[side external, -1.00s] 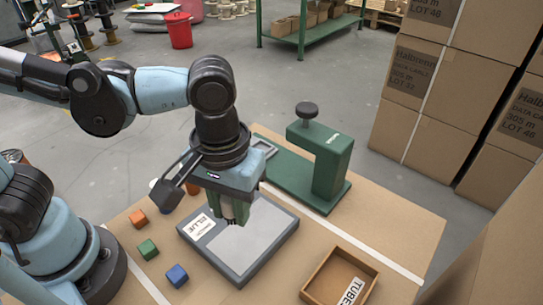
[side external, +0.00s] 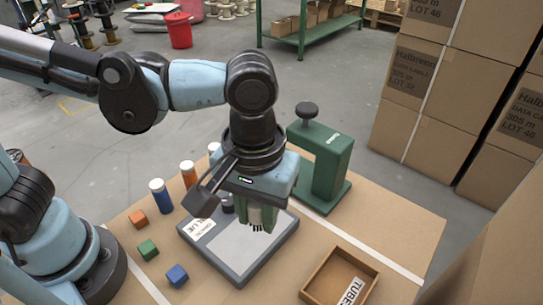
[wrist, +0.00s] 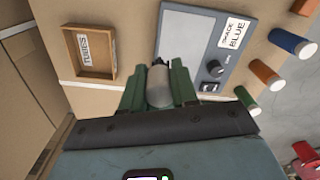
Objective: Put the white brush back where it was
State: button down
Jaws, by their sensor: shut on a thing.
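My gripper (side external: 258,218) hangs above the grey panel (side external: 240,262), toward its right side. Its green fingers are shut on the white brush (wrist: 159,90), whose pale rounded body shows between them in the wrist view. The brush's dark bristles (side external: 257,229) poke out below the fingertips, pointing down. They look raised off the panel, but the gap is hard to judge.
A wooden tray (side external: 314,286) labelled "TUBES" lies at the front right. Orange (side external: 137,218), green (side external: 147,249) and blue (side external: 177,275) cubes lie left. A green press (side external: 325,160) stands behind the gripper.

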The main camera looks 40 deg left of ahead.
jog(key=d+f, duration=0.1)
jog(key=d, duration=0.7)
send_over(316, 235)
notch_tip(316, 235, down, 7)
jog(key=shift+w+f, duration=0.1)
jog(key=shift+f, duration=1.95)
jog(key=shift+f, duration=0.1)
jog(key=c, duration=1.1)
grip_release()
jog(key=shift+c, duration=0.2)
